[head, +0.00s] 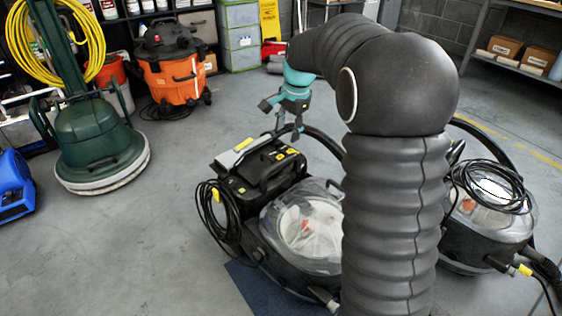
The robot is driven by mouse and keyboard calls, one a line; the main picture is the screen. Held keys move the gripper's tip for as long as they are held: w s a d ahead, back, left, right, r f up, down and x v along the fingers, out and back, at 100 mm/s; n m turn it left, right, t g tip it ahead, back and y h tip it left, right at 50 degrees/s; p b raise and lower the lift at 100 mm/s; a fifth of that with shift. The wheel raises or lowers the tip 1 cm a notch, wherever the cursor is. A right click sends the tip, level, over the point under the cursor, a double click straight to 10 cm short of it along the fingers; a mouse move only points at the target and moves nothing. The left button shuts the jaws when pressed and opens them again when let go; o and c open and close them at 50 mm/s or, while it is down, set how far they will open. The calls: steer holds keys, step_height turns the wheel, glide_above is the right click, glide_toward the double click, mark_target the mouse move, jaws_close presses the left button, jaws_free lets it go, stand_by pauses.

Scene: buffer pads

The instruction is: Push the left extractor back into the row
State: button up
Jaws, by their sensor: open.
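The left extractor (268,168) is a black machine with a clear domed tank, a yellow-marked top panel and a coiled black cable on its left side. It stands on the floor, and my arm hides part of its right side. The right extractor (486,218) is a similar machine with a clear dome and a coiled cable on top, also partly behind my arm. My gripper (288,129), teal and dark, is open and empty. It appears just above and behind the left extractor's top panel; whether it touches the machine cannot be told.
A blue mat (256,288) lies partly under the left extractor. A green floor machine (98,145) with a yellow hose, an orange vacuum (174,72) and a blue blower (14,186) stand at left. Shelves (520,65) line the back right. The floor at left front is clear.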

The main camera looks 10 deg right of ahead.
mark_target(281, 161)
steer(key=f, duration=0.4)
steer(key=w+a+f+b, duration=0.1)
steer(key=f, duration=0.3)
steer(key=w+f+b, duration=0.1)
steer(key=f, duration=0.4)
steer(key=shift+w+a, duration=0.1)
steer(key=shift+a, duration=0.1)
jaws_close()
